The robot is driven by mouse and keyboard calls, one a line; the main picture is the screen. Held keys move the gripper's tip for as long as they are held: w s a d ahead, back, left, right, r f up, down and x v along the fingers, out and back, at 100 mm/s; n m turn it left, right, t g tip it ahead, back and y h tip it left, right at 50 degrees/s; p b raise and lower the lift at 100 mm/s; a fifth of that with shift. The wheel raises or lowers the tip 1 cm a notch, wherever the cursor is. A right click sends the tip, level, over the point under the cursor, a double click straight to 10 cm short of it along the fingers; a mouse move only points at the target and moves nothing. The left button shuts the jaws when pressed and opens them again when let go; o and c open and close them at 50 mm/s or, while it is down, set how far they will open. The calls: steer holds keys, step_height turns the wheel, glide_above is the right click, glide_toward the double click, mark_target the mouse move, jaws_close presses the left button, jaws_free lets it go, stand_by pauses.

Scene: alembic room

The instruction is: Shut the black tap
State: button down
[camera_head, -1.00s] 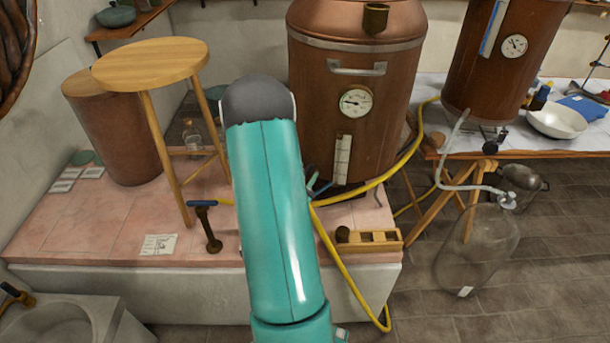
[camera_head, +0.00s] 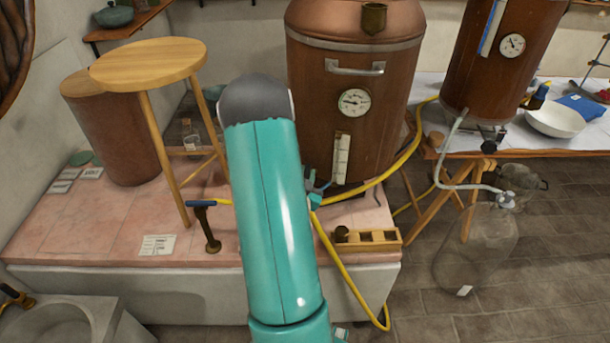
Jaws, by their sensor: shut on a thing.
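A large copper vessel (camera_head: 385,110) stands on the pink tiled platform, with a dark tap lever (camera_head: 325,187) low at its front, beside the arm. My gripper (camera_head: 314,199) shows only as a small teal part at this lever; my arm hides the rest. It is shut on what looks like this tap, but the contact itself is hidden. Another tap with a black knob (camera_head: 488,147) sits under the right copper vessel (camera_head: 490,65), well away from my gripper.
A yellow hose (camera_head: 375,188) runs past my gripper. A wooden stool (camera_head: 148,62) stands at left and a blue-handled brass fitting (camera_head: 207,225) left of my arm. A wooden block holder (camera_head: 367,239) lies at the platform's front edge. A glass carboy (camera_head: 475,250) stands on the floor.

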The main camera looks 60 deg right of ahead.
steer(key=shift+s+d+n+t+y, duration=0.2)
steer(key=shift+n+t+y, duration=1.5)
steer(key=shift+t, duration=0.3)
steer(key=shift+s+d+n+t+y, duration=0.15)
steer(key=shift+s+n+t+y, duration=0.05)
steer(key=shift+n+t+y, duration=1.65)
steer(key=shift+s+d+n+t+y, duration=0.2)
steer(key=shift+n+t+y, duration=1.35)
steer(key=shift+t, duration=0.6)
steer(key=shift+n, duration=0.3)
steer(key=c, duration=1.4)
jaws_free()
steer(key=shift+r, duration=0.1)
steer(key=shift+o, duration=0.2)
